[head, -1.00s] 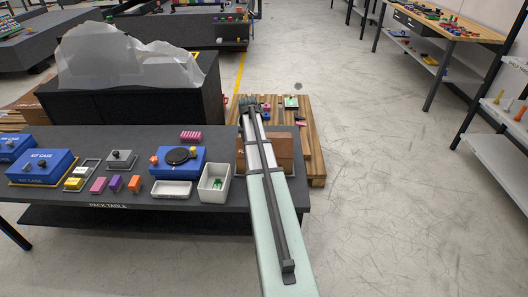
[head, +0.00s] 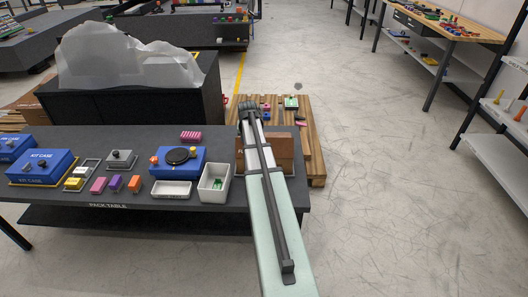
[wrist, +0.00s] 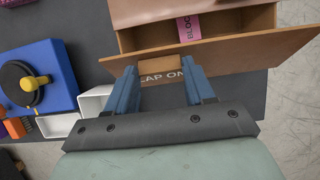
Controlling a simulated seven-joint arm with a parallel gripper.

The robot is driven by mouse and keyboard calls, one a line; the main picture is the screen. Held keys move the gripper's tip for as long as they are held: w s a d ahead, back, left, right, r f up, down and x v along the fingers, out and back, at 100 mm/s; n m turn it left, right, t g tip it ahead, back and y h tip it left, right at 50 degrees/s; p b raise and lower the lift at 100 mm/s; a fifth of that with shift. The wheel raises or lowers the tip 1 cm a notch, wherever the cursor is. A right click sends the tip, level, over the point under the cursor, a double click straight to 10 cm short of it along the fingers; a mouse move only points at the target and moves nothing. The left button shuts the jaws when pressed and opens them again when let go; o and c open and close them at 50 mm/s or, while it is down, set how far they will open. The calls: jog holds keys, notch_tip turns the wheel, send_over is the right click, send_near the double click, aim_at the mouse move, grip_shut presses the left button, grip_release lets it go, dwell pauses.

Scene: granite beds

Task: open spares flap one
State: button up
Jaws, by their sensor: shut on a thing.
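The spares box (head: 284,145) is a brown box on the right end of the dark table, partly hidden by my arm in the head view. In the wrist view its flap (wrist: 235,56), lettered with "LAP ON" visible, is tilted out from the box. Behind the flap's upper edge the box's opening shows, with a pink block (wrist: 189,27) inside. My gripper (wrist: 159,72) has its two blue fingers on either side of a small tan tab (wrist: 158,63) on the flap, and is shut on it.
A white bin (head: 214,183) with green pieces stands left of the box. A blue unit with a black disc (head: 180,156) and a white tray (head: 171,189) are further left. A wooden pallet (head: 317,140) with small items lies behind, on the floor.

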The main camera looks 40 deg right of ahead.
jog(key=shift+s+a, duration=0.1)
jog(key=shift+s+a+r+t+h, duration=0.15)
jog(key=shift+s+a+t+h, duration=0.15)
jog(key=shift+s+a, duration=0.25)
jog(key=shift+s+a+t+h, duration=0.4)
jog(key=shift+s+a, duration=0.2)
dwell(0.4)
jog(key=shift+s+a+f+t+h, duration=0.2)
jog(key=shift+s+a+t+h, duration=0.1)
jog(key=shift+s+a, duration=0.35)
